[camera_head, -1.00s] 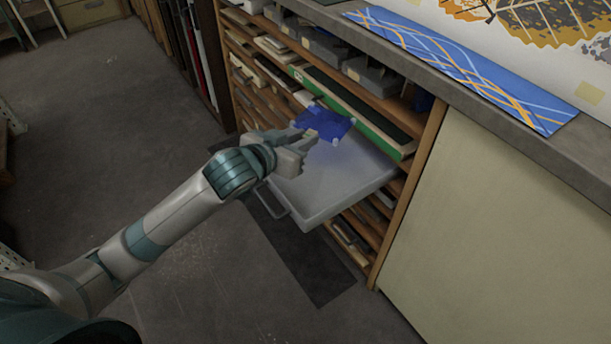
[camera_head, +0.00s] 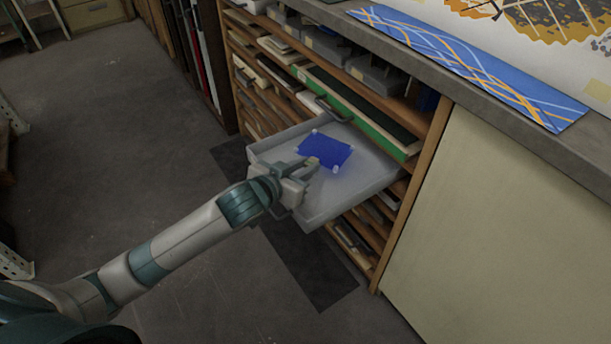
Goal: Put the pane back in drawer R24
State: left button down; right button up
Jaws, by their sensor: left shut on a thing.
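The blue pane (camera_head: 325,150) has small pale pieces at its corners. It lies over the tray of a pulled-out grey drawer (camera_head: 345,203) in the wooden cabinet. My left gripper (camera_head: 312,166) is shut on the pane's near left edge, above the front of the drawer. I cannot tell whether the pane touches the drawer floor or hangs just above it. No drawer label is readable, so R24 cannot be made out. My right gripper is not in view.
A green-fronted drawer (camera_head: 360,120) sits just above the open one. Shelves with grey boxes (camera_head: 374,75) are higher up. A worktop (camera_head: 430,75) holds a blue patterned strip (camera_head: 470,65). Open floor (camera_head: 110,160) lies to the left, with a dark mat (camera_head: 310,268) below the drawer.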

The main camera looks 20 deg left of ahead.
pick_arm(q)
notch_tip(320, 180, down, 3)
jog(key=shift+r, duration=0.2)
jog(key=shift+f, duration=0.35)
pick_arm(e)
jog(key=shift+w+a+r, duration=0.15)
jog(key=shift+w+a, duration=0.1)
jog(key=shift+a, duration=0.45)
pick_arm(q)
jog(key=shift+f, duration=0.6)
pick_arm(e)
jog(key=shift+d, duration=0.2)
pick_arm(q)
jog(key=c, duration=1.6)
grip_release()
jog(key=shift+f, duration=0.1)
